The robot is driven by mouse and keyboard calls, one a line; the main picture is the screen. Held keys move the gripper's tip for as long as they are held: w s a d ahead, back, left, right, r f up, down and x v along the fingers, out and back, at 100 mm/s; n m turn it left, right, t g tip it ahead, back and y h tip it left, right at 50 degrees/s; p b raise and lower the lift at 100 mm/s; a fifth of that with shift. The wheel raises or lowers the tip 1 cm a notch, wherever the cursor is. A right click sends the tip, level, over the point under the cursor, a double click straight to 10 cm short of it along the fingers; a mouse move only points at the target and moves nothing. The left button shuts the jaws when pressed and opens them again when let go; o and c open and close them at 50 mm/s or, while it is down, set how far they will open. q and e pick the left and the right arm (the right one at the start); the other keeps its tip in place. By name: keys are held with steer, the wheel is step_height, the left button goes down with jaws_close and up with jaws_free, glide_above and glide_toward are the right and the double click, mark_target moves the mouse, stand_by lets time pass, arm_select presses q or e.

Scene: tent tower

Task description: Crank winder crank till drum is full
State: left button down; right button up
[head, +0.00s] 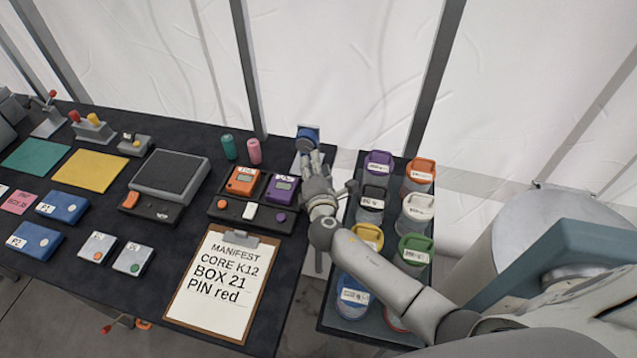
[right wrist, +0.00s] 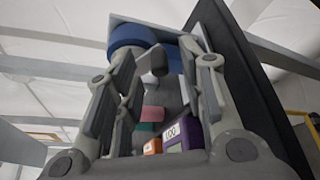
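The winder has a blue drum (head: 308,132) on a pale grey bracket at the table's far right corner. The drum also shows at the top of the right wrist view (right wrist: 130,36). My right gripper (head: 313,160) is just in front of the winder and hides part of it. In the right wrist view its fingers (right wrist: 165,75) stand apart. A small grey knob-like part (right wrist: 156,60), perhaps the crank handle, shows between the fingertips; contact with them is unclear. How full the drum is cannot be told. My left gripper is not in view.
Left of the gripper, a tray holds an orange device (head: 243,181) and a purple device (head: 282,187). Green and pink cylinders (head: 254,151) stand behind. A clipboard (head: 222,285) lies in front. A rack of several coloured lidded jars (head: 417,207) stands close on the right, under my arm.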

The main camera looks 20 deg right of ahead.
steer(key=v, duration=1)
steer(key=shift+s, duration=0.15)
